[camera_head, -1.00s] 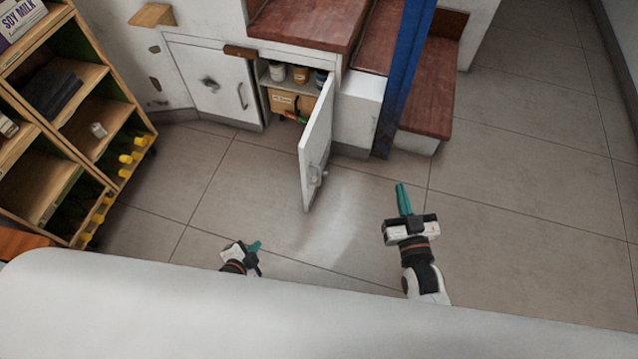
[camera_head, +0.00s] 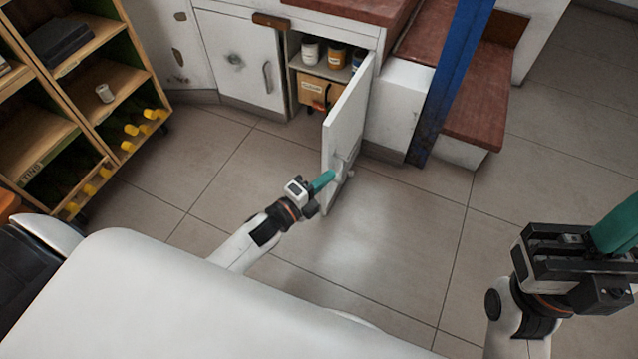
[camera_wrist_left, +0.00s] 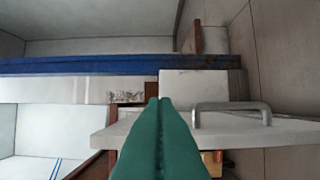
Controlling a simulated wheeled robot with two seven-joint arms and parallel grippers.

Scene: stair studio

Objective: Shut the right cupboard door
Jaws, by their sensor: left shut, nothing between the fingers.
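The right cupboard door (camera_head: 346,115) is white and stands wide open, swung out from the cupboard towards me. Its handle (camera_head: 345,160) is near its free edge and also shows in the left wrist view (camera_wrist_left: 232,107). My left gripper (camera_head: 330,177) is shut and empty, its teal fingertips at the door's free edge, beside the handle. In the left wrist view the shut fingers (camera_wrist_left: 160,105) overlap the door (camera_wrist_left: 265,132), left of the handle; I cannot tell whether they touch it. My right gripper (camera_head: 618,226) is at the right edge, away from the door, its fingertips cut off.
The open cupboard holds jars (camera_head: 336,56) above a cardboard box (camera_head: 318,92). The left cupboard door (camera_head: 240,62) is shut. A blue post (camera_head: 452,85) and red-brown steps (camera_head: 477,110) stand to the right. A wooden shelf (camera_head: 75,130) stands left. The floor (camera_head: 400,235) right of the door is clear.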

